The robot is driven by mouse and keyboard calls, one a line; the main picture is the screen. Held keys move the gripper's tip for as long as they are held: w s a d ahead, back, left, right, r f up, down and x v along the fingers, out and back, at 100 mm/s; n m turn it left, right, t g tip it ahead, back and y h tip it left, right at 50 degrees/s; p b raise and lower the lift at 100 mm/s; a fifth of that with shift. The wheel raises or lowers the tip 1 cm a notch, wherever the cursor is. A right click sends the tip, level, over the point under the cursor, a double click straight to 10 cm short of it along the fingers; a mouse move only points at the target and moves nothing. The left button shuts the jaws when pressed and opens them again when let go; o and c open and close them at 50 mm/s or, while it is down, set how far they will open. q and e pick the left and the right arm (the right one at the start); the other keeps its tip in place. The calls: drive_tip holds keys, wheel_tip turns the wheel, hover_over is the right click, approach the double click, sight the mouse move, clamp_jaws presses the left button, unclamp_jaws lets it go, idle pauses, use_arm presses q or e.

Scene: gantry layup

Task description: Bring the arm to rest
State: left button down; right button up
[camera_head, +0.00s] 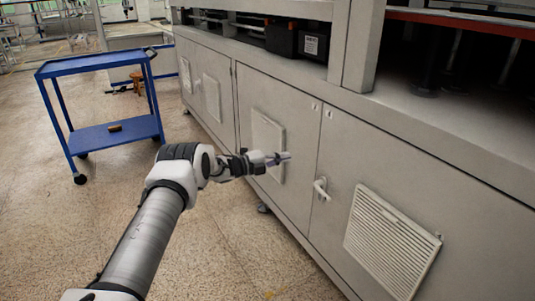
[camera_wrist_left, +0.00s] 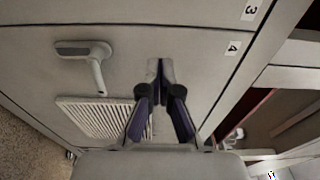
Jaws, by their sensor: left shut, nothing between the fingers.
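My left arm reaches in from the lower left in the head view. Its left gripper (camera_head: 284,157) is shut and empty, in front of the grey cabinet doors, up and left of a white door handle (camera_head: 320,189). In the left wrist view the left gripper (camera_wrist_left: 160,72) shows its fingers together with nothing between them, in front of a cabinet door. The door handle (camera_wrist_left: 97,68) is to their left there, apart from them. My right gripper is in neither view.
The long grey cabinet (camera_head: 285,95) fills the right side, with a louvred vent (camera_head: 390,240) low on one door. A blue two-shelf cart (camera_head: 96,64) stands at the left, with a small brown item (camera_head: 115,128) on its lower shelf. Speckled floor (camera_head: 225,235) is open between them.

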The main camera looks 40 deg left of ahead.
use_arm(q)
drive_tip(key=a, duration=0.2)
drive_tip(key=a+b, duration=0.1)
drive_tip(key=w+a, duration=0.1)
drive_tip(key=a, duration=0.1)
drive_tip(key=shift+a+b, duration=0.35)
